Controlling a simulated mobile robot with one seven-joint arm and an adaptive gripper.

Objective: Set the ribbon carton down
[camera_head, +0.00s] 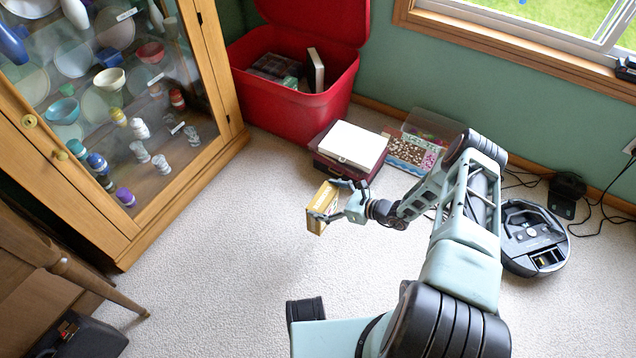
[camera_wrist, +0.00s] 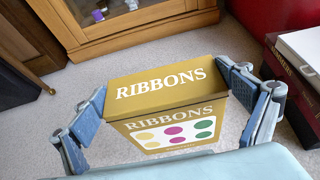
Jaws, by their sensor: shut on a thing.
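The ribbon carton (camera_head: 322,207) is a small mustard-yellow box held in my gripper (camera_head: 337,203) over the carpet. In the wrist view the carton (camera_wrist: 165,88) shows "RIBBONS" on its top and on its front, with coloured dots on a white panel. The fingers of my gripper (camera_wrist: 172,108) are shut on the carton, one on each side. The carton's underside is hidden, so I cannot tell whether it touches the floor.
A glass-front cabinet (camera_head: 128,232) stands at the left. A red bin (camera_head: 325,105) stands open at the back, with boxes (camera_head: 352,146) in front of it. A robot vacuum (camera_head: 530,235) and cables lie at the right. Carpet (camera_head: 220,255) is clear left of the carton.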

